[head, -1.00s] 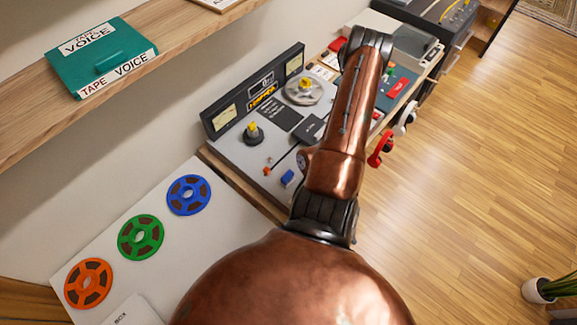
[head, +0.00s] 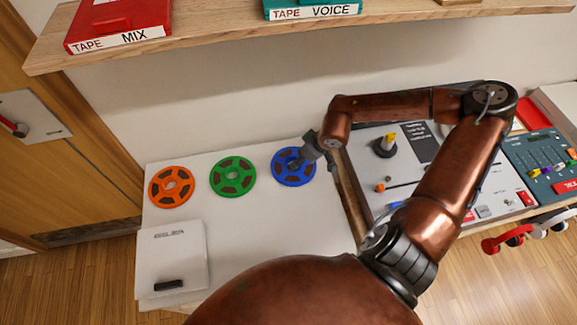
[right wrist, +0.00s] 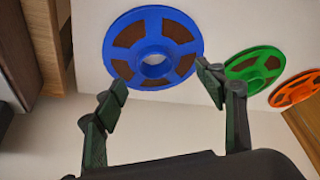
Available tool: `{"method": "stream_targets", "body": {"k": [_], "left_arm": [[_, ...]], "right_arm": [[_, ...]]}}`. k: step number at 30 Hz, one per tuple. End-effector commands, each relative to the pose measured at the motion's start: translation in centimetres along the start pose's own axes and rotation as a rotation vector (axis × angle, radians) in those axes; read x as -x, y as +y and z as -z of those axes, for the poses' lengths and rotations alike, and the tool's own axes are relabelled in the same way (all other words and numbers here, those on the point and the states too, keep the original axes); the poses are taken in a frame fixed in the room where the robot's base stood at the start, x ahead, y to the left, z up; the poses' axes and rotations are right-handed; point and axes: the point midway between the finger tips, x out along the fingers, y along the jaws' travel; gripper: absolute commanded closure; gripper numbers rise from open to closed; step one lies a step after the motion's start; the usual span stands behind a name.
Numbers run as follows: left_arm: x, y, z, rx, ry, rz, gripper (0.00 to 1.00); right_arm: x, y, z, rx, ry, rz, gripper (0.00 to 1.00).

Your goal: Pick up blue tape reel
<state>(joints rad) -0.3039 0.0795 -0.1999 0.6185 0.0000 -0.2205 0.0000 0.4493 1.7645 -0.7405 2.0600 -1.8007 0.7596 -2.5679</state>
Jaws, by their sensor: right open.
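The blue tape reel (head: 293,167) lies flat on the white tabletop (head: 220,219), at the right end of a row of reels. In the right wrist view the blue reel (right wrist: 153,25) is ahead of the gripper, around and beyond the fingertips. My right gripper (head: 303,158) reaches in from the right, over the right part of the blue reel. Its fingers (right wrist: 165,80) are spread with nothing between them. Whether a fingertip touches the reel I cannot tell. My left gripper is not in view.
A green reel (head: 232,177) and an orange reel (head: 171,187) lie to the left of the blue one. A white box (head: 172,258) sits in front of them. A tape machine (head: 385,170) stands to the right. A wooden shelf (head: 230,40) with tape boxes hangs above.

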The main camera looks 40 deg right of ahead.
Motion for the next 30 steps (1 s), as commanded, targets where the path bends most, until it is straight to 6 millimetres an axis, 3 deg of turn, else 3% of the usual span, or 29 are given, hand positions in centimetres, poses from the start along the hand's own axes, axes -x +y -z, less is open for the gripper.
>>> {"method": "stream_targets", "body": {"k": [11, 18, 28, 30], "left_arm": [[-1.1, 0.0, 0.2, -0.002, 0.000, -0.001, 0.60], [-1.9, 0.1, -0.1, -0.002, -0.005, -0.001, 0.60], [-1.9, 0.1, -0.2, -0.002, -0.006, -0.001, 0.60], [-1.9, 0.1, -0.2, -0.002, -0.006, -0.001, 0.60]], "right_arm": [[-3.7, 0.7, 0.6, 0.010, 0.011, -0.014, 0.35], [-7.1, 1.0, 0.8, 0.010, 0.009, -0.013, 0.35], [-7.7, 1.1, 0.8, 0.011, 0.009, -0.014, 0.35], [-7.7, 1.1, 0.8, 0.011, 0.009, -0.014, 0.40]]}}
